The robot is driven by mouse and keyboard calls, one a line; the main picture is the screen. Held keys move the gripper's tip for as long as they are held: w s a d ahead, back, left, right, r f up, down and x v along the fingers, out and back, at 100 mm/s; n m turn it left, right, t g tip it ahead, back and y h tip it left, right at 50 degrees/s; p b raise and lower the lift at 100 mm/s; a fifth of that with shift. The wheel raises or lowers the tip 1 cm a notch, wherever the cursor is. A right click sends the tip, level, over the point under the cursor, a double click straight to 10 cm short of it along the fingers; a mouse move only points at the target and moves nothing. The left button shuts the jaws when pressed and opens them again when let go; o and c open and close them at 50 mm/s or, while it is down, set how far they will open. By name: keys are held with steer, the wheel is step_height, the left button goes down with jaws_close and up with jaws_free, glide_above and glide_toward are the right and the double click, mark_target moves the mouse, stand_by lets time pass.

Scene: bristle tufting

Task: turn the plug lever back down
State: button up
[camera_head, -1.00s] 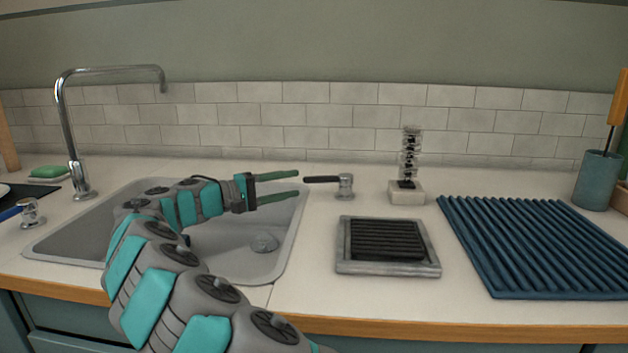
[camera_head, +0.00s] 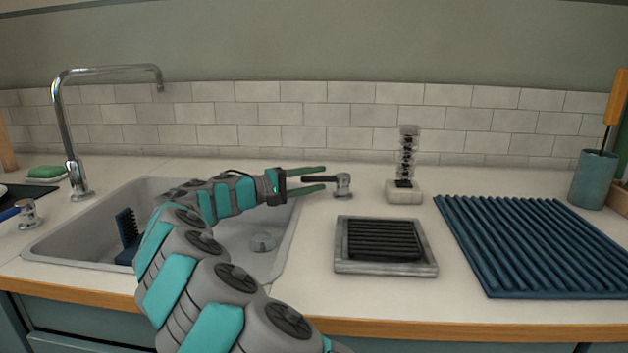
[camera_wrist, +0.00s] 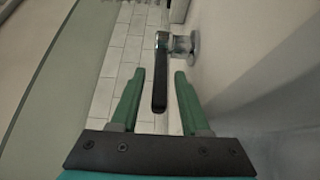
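The plug lever (camera_head: 322,180) is a dark handle on a short chrome post (camera_head: 343,186) on the counter, just right of the sink. It lies about level and points left toward my arm. My gripper (camera_head: 325,178) is open, with its two green fingers reaching right on either side of the lever's free end. In the wrist view, the dark lever (camera_wrist: 160,85) runs between the open fingertips of my gripper (camera_wrist: 158,78), with gaps on both sides. Its chrome post (camera_wrist: 182,43) is beyond the fingertips.
The sink (camera_head: 75,245) with a dark blue brush-like block (camera_head: 127,228) is under and left of my arm. A grey-framed drain tray (camera_head: 385,268), a clear bottle-like column on a white base (camera_head: 404,193) and a blue ribbed mat (camera_head: 530,245) stand to the right.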

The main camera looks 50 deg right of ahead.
jaws_close()
stand_by(1.2)
